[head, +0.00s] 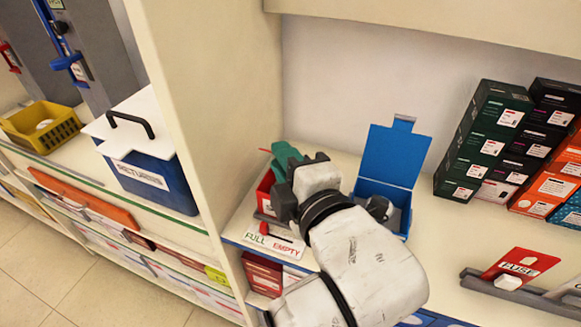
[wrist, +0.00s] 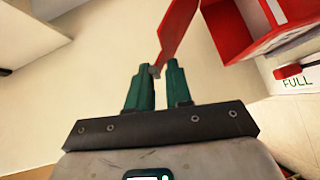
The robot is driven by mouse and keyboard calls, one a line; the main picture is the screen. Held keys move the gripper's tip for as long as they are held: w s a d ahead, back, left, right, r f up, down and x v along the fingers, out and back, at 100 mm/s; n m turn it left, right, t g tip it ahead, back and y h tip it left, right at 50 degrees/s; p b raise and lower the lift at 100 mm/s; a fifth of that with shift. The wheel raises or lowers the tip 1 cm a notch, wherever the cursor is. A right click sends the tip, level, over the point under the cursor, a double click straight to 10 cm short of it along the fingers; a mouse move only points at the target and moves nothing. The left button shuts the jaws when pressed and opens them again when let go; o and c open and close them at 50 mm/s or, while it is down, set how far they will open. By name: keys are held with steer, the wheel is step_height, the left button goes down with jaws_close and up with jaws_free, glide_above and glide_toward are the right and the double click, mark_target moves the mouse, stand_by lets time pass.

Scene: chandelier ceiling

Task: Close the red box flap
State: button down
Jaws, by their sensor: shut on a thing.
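The red box (head: 264,190) stands at the left end of the shelf, partly hidden behind my arm. It also shows at the upper right of the wrist view (wrist: 236,38). Its red flap (wrist: 179,30) stands out from the box, open. My gripper (wrist: 159,70) has green fingers, shut on the end of the flap at the fingertips. In the head view, my gripper (head: 284,152) is over the back of the red box, and only a red sliver of flap shows beside it.
A blue box (head: 383,190) with its flap up stands just right of my wrist. A FULL/EMPTY label (head: 274,242) lies in front of the red box. A partition (head: 205,90) rises to the left. Dark cartons (head: 490,130) stand at the right.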

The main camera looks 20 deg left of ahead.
steer(key=s+f+n+t+y+b, duration=0.1)
steer(key=f+b, duration=0.1)
steer(key=b, duration=0.2)
steer(key=f+n+t+y+b, duration=0.1)
steer(key=f+b, duration=0.1)
steer(key=b, duration=0.2)
steer(key=s+f+n+b, duration=0.1)
steer(key=f+n+b, duration=0.1)
steer(key=b, duration=0.2)
steer(key=shift+s+t+y+b, duration=0.35)
steer(key=shift+t+y, duration=0.05)
steer(key=c, duration=1.1)
jaws_free()
steer(key=shift+f, duration=0.1)
steer(key=shift+p+v, duration=3.15)
steer(key=shift+v, duration=2.3)
